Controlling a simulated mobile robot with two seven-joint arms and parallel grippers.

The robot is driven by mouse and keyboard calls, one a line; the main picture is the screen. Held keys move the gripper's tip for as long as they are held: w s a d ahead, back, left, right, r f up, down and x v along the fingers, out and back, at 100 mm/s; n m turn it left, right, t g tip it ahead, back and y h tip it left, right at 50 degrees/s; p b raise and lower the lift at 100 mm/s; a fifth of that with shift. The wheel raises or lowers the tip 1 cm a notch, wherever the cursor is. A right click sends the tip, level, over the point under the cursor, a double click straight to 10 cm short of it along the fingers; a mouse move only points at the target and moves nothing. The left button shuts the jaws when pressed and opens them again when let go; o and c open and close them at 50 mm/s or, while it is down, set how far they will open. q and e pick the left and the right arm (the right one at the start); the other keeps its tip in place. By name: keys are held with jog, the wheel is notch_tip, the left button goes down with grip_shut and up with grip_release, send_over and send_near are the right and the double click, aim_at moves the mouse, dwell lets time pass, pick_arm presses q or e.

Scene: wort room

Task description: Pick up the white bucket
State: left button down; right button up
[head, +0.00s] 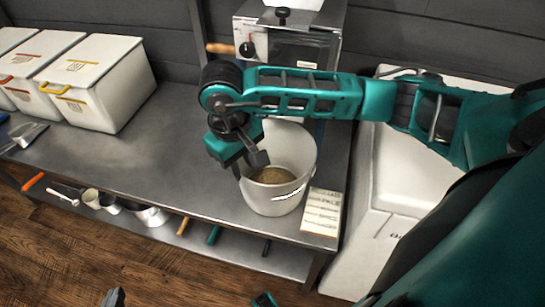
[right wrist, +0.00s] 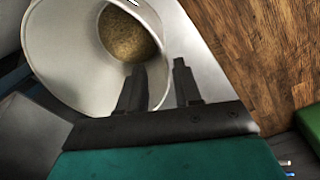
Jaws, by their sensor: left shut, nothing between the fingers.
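The white bucket (head: 299,152) stands upright near the right end of the metal table, with brown grainy contents inside. It also shows in the right wrist view (right wrist: 70,50), tilted by the camera angle. My right gripper (head: 247,163) reaches in from the right, over the bucket's left rim. In the right wrist view its two fingers (right wrist: 160,85) are apart. One finger overlaps the bucket's inside and the other is beyond the rim, over the table; contact cannot be told. My left gripper (head: 115,297) barely shows at the bottom edge, empty and shut.
The metal table (head: 150,145) is clear left of the bucket. White lidded bins (head: 95,80) stand at the left, with a scoop (head: 27,133) in front. A boxy machine (head: 290,45) is behind the bucket. A pale booklet (head: 321,212) lies close to its right. Tools and cups hang or lie below the front edge.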

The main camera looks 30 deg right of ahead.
aim_at(245, 184)
notch_tip(245, 184, down, 7)
jog(key=shift+r+b, duration=0.1)
jog(key=shift+b, duration=0.45)
jog(key=shift+d, duration=0.1)
grip_shut()
dwell(1.1)
